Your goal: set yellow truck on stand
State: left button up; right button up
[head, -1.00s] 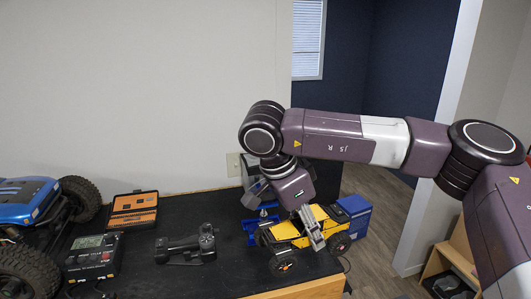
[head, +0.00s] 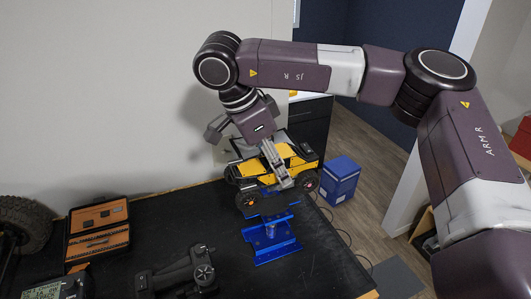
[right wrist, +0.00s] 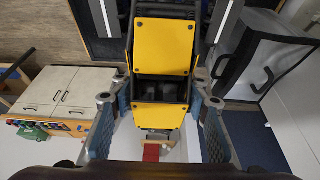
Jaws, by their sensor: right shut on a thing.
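The yellow truck (head: 277,157), with black wheels, is held in my right gripper (head: 260,168), whose fingers are shut across its body. In the right wrist view the yellow truck (right wrist: 163,47) sits between the two finger pads. It appears raised, near the right end of the black table. The blue stand (head: 272,250) is on the table, just below the truck in the head view. The stand's top looks empty, with a gap below the truck's wheels in the picture. My left gripper is out of view.
An open orange case (head: 97,230), a black controller-like device (head: 178,275) and a meter box (head: 58,288) lie on the table (head: 335,270) to the left. A large tire (head: 25,222) is at the far left. A blue box (head: 340,178) stands beyond the table's right edge.

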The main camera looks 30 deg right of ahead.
aim_at(277, 184)
jog(key=shift+s+f+b, duration=0.1)
jog(key=shift+s+b, duration=0.2)
jog(key=shift+s, duration=0.45)
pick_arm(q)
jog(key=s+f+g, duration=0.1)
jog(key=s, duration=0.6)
pick_arm(e)
jog(key=shift+w+f, duration=0.1)
jog(key=shift+f, duration=0.2)
jog(key=f+b, duration=0.2)
jog(key=f, duration=0.1)
jog(key=shift+w, duration=0.3)
jog(key=shift+f, duration=0.4)
jog(key=shift+s+f+b, duration=0.1)
jog(key=shift+f+b, duration=0.25)
jog(key=shift+b, duration=0.2)
jog(key=shift+f, duration=0.3)
jog(key=shift+f+b, duration=0.3)
jog(key=shift+b, duration=0.1)
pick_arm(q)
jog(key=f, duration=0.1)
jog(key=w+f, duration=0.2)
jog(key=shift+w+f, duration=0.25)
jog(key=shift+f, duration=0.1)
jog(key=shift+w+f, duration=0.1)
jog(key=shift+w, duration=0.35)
pick_arm(e)
jog(key=shift+f, duration=0.15)
